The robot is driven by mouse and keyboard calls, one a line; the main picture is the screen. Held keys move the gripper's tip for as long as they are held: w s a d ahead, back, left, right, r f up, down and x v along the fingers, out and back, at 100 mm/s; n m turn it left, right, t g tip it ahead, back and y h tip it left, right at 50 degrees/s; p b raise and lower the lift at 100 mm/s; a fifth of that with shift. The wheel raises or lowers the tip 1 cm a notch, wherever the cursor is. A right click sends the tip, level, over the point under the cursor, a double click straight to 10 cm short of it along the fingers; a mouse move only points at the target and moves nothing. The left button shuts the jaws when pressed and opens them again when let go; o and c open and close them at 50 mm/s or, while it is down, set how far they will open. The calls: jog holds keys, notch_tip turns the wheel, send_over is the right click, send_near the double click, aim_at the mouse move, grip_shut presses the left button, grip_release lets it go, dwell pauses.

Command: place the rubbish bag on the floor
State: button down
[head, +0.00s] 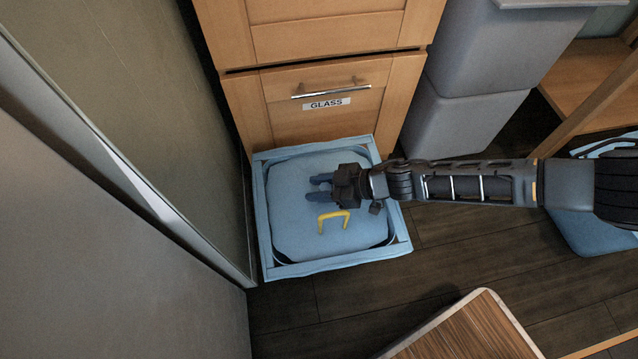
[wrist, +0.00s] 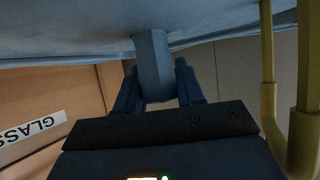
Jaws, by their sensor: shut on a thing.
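A light blue, square, padded thing that I take for the rubbish bag (head: 300,225) sits inside a light blue square frame (head: 340,264) in front of the cabinet. A yellow handle (head: 333,217) stands on its top and shows at the right of the wrist view (wrist: 267,70). My gripper (head: 318,188) reaches in from the right over the bag's top. In the wrist view its fingers (wrist: 155,88) are shut on a blue upright tab (wrist: 152,60) joined to the blue surface. The bag's underside is hidden, so I cannot tell whether it touches the floor.
A wooden cabinet (head: 325,125) with a GLASS label stands behind. Grey bins (head: 465,115) are to its right. A grey wall panel (head: 130,230) is close on the left. A wooden tabletop (head: 465,335) is at the front. Dark floor (head: 450,245) is bare between.

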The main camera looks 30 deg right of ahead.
jog(key=c, duration=0.7)
grip_release()
jog(key=shift+r, duration=0.1)
jog(key=shift+s+d+r, duration=0.15)
jog(key=shift+d, duration=0.05)
jog(key=p+v, duration=0.4)
jog(key=v, duration=0.7)
jog(key=shift+s, duration=0.25)
jog(key=shift+d, duration=0.1)
